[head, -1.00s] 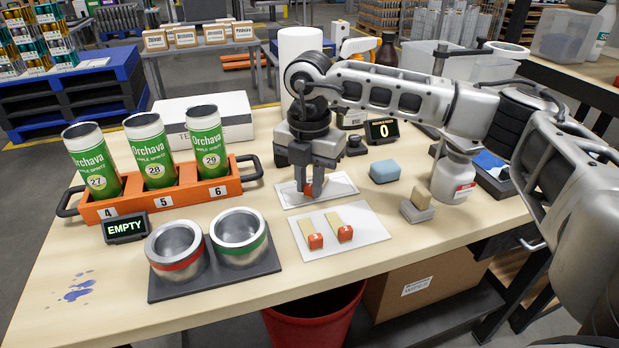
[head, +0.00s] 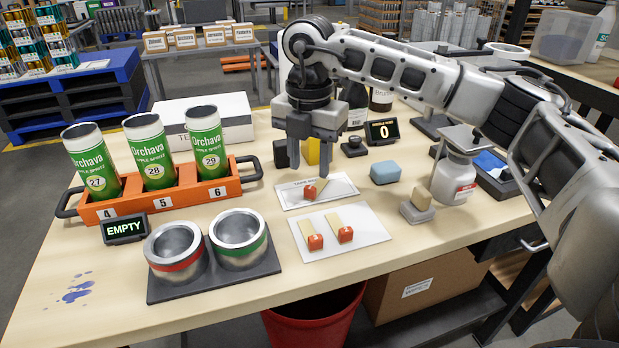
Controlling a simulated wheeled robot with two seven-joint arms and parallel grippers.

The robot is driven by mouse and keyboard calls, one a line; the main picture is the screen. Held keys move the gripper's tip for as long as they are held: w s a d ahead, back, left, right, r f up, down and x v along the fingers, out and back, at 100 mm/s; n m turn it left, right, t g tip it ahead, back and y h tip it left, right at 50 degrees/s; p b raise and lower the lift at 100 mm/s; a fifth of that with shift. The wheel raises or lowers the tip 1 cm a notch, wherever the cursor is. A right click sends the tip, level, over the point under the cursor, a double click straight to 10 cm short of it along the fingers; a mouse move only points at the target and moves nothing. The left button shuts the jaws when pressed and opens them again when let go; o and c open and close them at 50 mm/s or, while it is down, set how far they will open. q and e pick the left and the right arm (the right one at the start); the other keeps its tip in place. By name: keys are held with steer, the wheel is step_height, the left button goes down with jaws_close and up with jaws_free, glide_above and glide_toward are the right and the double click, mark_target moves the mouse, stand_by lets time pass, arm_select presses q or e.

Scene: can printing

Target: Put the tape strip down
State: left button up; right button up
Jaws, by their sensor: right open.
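A tape strip with an orange-red end (head: 311,192) and a tan length lies on the rear white card (head: 292,202), which has partly hidden lettering. My right gripper (head: 309,172) is open and empty, with its fingers pointing down just above that strip. Two more tape strips, one on the left (head: 315,241) and one on the right (head: 345,233), lie side by side on the front white sheet (head: 372,240). My left gripper is not in view.
An orange rack (head: 240,187) holds three green cans (head: 154,160) at the left. Two metal cups (head: 238,238) stand on a dark base in front. A blue sponge (head: 385,172), a small tan-topped block (head: 421,200) and a pump bottle (head: 453,178) are at the right.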

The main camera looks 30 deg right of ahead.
mark_target(309, 188)
step_height(309, 188, up, 7)
stand_by(0.3)
stand_by(0.5)
